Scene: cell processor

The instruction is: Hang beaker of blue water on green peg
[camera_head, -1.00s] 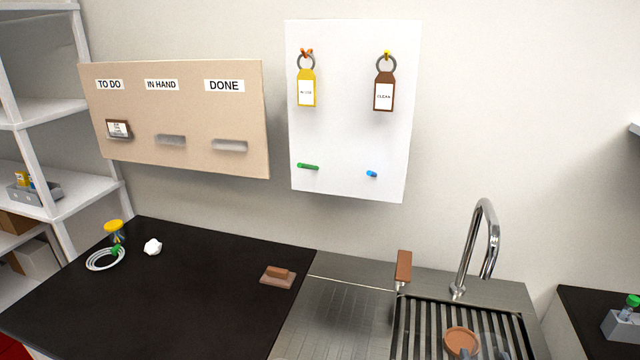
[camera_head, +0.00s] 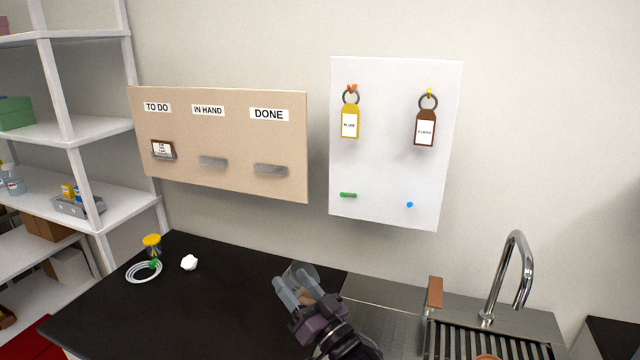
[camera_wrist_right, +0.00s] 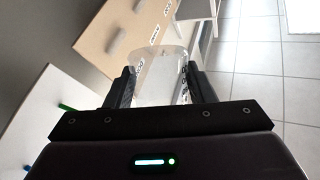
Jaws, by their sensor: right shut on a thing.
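My right gripper (camera_head: 292,288) is shut on a clear beaker (camera_head: 304,271) and holds it over the black counter. The right wrist view shows the beaker (camera_wrist_right: 160,76) between the two fingers; it looks clear, and I cannot tell any blue water in it. The green peg (camera_head: 348,195) sticks out at the lower left of the white board (camera_head: 385,165), bare, above and to the right of the gripper. It also shows at the left edge of the right wrist view (camera_wrist_right: 67,107). My left gripper is not in view.
A yellow tag (camera_head: 350,124) and a brown tag (camera_head: 425,130) hang on the board's upper pegs. A bare blue peg (camera_head: 409,205) is at lower right. A tan card board (camera_head: 225,140) hangs left. A faucet (camera_head: 515,275) stands right. Coiled tubing (camera_head: 144,273) lies on the counter.

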